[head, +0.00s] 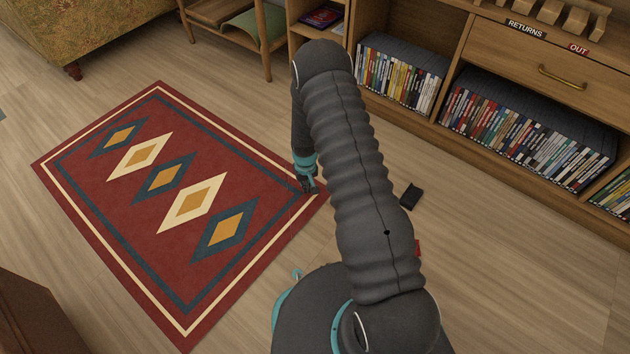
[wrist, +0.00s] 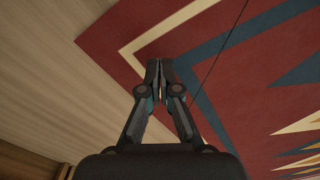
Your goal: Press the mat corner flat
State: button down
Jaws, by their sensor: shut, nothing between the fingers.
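The red mat (head: 110,195) with cream and blue borders and a row of diamonds lies on the wood floor, left of my arm in the head view. My gripper (head: 308,187) is at the mat's right-hand corner, pointing down, with its fingers shut and empty. In the wrist view the closed fingertips (wrist: 160,66) show over the corner area of the mat (wrist: 105,45), near the cream border's bend. The corner looks flat there. Whether the fingertips touch the mat I cannot tell. My arm hides part of the floor by the corner.
A small black object (head: 410,196) lies on the floor right of my arm. A wooden shelf unit (head: 450,133) with rows of DVD cases stands along the back right. A small wooden table (head: 268,60) and a patterned sofa (head: 95,35) stand behind the mat.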

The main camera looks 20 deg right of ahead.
notch_tip(320, 180, up, 7)
jog(key=p, duration=0.3)
dwell(0.6)
jog(key=shift+f, duration=0.15)
jog(key=s+r+g, duration=0.3)
jog(key=s, duration=0.5)
jog(key=s+r+t+p, duration=0.2)
jog(key=s+r, duration=0.5)
jog(key=r, duration=1)
jog(key=s+r+t+p, duration=0.2)
jog(key=s+r, duration=0.6)
jog(key=r, duration=1)
jog(key=s+r+m+t+p, duration=0.1)
jog(key=s+r+t, duration=0.3)
jog(key=r, duration=1.3)
jog(key=s+p, duration=0.1)
jog(key=s, duration=0.2)
jog(key=shift+s+r+t, duration=0.25)
jog(key=shift+r+t, duration=0.05)
jog(key=shift+r, duration=0.1)
jog(key=shift+f, duration=0.1)
